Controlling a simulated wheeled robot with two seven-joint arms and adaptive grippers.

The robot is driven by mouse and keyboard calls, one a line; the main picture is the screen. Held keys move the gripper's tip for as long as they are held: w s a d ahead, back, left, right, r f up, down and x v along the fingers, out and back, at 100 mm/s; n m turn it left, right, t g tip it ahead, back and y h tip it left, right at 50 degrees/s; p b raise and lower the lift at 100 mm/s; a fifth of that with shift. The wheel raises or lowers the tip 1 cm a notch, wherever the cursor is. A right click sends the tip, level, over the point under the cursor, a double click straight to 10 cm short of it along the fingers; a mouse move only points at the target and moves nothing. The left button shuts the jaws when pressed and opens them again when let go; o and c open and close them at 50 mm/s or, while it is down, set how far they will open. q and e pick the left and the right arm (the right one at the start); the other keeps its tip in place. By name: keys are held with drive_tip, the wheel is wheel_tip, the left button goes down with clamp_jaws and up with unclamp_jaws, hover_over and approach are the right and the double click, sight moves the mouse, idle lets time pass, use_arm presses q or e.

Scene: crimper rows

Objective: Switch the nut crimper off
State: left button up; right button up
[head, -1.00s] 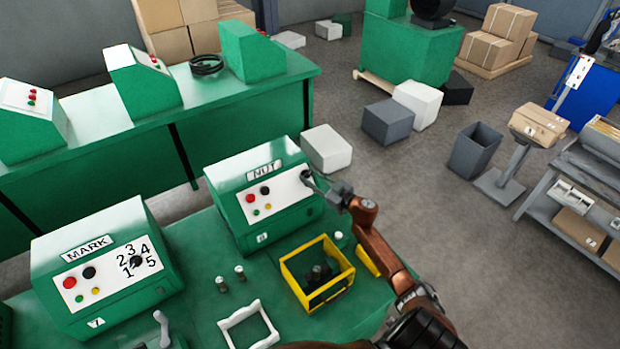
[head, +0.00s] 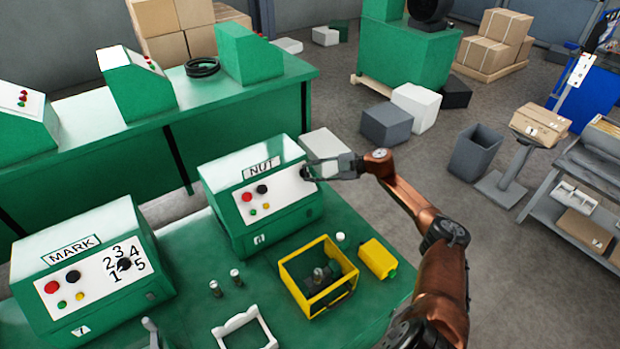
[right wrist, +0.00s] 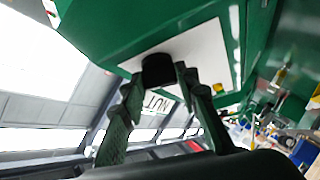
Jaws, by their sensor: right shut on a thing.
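The nut crimper (head: 229,203) is a green box with a plate marked NUT (head: 262,167) on the green bench. Its white panel carries a red button (head: 247,197), a black button (head: 262,189) and small green and yellow ones below. A black knob (right wrist: 158,68) sits at the panel's right end. My right gripper (head: 308,174) reaches in from the right and is shut on this knob. In the right wrist view its fingers (right wrist: 165,80) are on either side of the knob. The knob's pointer is hidden.
The MARK crimper (head: 100,240) stands to the left. In front of the nut crimper are a yellow open crate (head: 290,277), two small metal parts (head: 235,277), a white frame (head: 247,334) and a yellow container (head: 378,259). Boxes lie on the floor behind.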

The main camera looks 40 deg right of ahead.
drive_tip(key=shift+w+r+n+g+b, duration=0.1)
drive_tip(key=shift+n+g+b, duration=1.3)
drive_tip(key=shift+n+b, duration=0.25)
drive_tip(key=o, duration=1.1)
drive_tip(key=shift+o, duration=0.2)
drive_tip(key=shift+d, duration=0.1)
drive_tip(key=v, duration=1.2)
